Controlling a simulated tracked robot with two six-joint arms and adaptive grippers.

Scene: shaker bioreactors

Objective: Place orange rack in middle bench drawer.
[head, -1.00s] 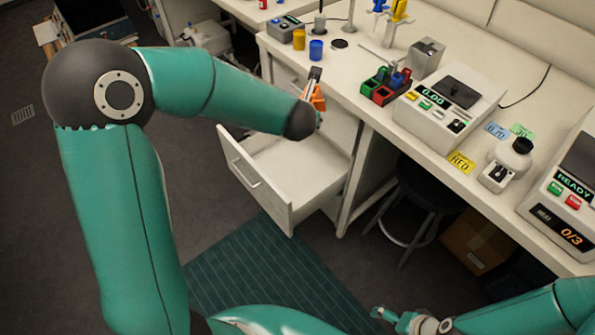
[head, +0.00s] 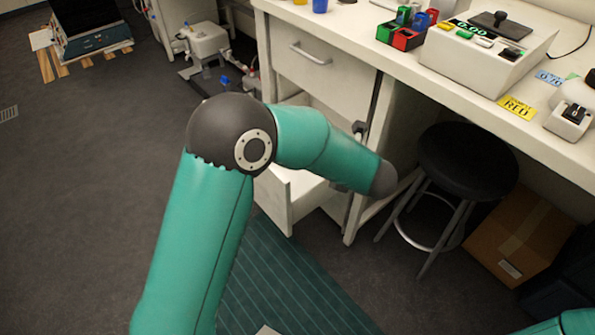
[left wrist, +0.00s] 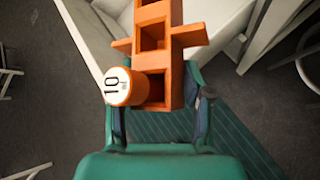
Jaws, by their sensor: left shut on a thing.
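The orange rack (left wrist: 152,35) has square openings and side tabs, and is held upright in my left wrist view. My left gripper (left wrist: 157,108) is shut on the rack, with one finger on each side. A round orange cap marked 10 (left wrist: 122,87) shows at the rack's near left side. An open white bench drawer (head: 300,200) sits below a closed one, partly behind my left arm. White drawer panels (left wrist: 100,35) show beyond and below the rack in the wrist view. In the head view my left arm hides the rack. My right gripper is out of view.
A closed drawer (head: 315,75) is above the open one. A black stool (head: 468,160) and a cardboard box (head: 520,235) stand under the bench at right. A red, green and blue rack (head: 405,30) and a balance (head: 485,55) are on the bench top.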

